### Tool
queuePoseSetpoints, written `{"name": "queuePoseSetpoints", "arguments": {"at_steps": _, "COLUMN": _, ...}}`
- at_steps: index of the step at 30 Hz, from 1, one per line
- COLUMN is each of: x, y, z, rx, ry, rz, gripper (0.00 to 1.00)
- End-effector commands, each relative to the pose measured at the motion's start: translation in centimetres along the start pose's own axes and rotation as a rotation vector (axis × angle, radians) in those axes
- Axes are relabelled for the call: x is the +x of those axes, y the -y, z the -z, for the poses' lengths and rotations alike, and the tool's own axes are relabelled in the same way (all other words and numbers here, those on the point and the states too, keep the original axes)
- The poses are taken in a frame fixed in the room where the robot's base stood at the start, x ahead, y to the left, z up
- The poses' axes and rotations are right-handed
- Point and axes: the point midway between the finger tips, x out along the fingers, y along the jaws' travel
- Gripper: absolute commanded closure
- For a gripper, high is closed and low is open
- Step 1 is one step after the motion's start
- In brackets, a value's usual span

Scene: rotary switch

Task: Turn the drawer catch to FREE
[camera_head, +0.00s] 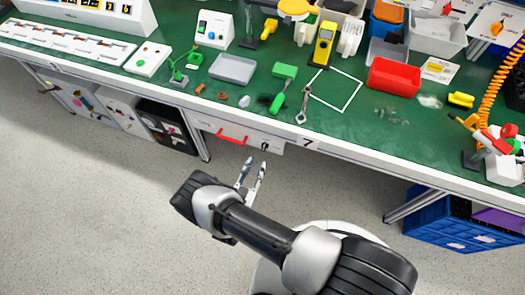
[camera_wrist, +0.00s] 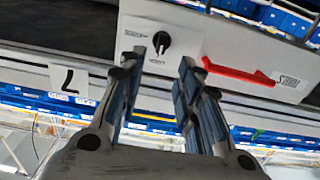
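The drawer catch is a small black rotary knob (camera_wrist: 161,42) on the white drawer front (camera_wrist: 210,45). A pale mark shows on the knob, and small labels sit beside it and below it in the wrist view, too small to read. The knob also shows in the head view (camera_head: 264,146), near the drawer's right end. My gripper (camera_head: 257,162) is open and empty, just in front of the drawer front. In the wrist view its two fingers (camera_wrist: 163,60) spread either side of the knob, apart from it. Whether the drawer is locked cannot be told.
A red handle (camera_wrist: 238,72) is on the same drawer front, beside the knob. A plate marked 7 (camera_wrist: 69,80) is on the bench edge. The green bench top (camera_head: 230,100) above holds tools and trays. The floor (camera_head: 110,200) in front is clear.

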Motion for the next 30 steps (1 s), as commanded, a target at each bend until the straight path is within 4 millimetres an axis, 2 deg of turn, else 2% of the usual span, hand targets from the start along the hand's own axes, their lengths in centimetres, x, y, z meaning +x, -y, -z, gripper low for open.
{"name": "queuePoseSetpoints", "arguments": {"at_steps": 1, "x": 1.3, "y": -0.2, "z": -0.2, "rx": 0.001, "ry": 0.0, "rz": -0.008, "gripper": 0.68}}
{"name": "queuePoseSetpoints", "arguments": {"at_steps": 6, "x": 4.7, "y": -0.1, "z": -0.2, "rx": 0.002, "ry": 0.001, "rz": -0.005, "gripper": 0.68}}
{"name": "queuePoseSetpoints", "arguments": {"at_steps": 12, "x": 7.3, "y": 0.0, "z": -0.1, "rx": 0.001, "ry": 0.001, "rz": -0.002, "gripper": 0.68}}
{"name": "queuePoseSetpoints", "arguments": {"at_steps": 17, "x": 8.1, "y": 0.0, "z": -0.1, "rx": 0.0, "ry": 0.001, "rz": 0.0, "gripper": 0.68}}
{"name": "queuePoseSetpoints", "arguments": {"at_steps": 25, "x": 8.2, "y": 0.1, "z": 0.0, "rx": 0.0, "ry": 0.001, "rz": 0.001, "gripper": 0.69}}
{"name": "queuePoseSetpoints", "arguments": {"at_steps": 30, "x": 8.2, "y": 0.0, "z": 0.0, "rx": 0.0, "ry": 0.001, "rz": 0.001, "gripper": 0.8}}
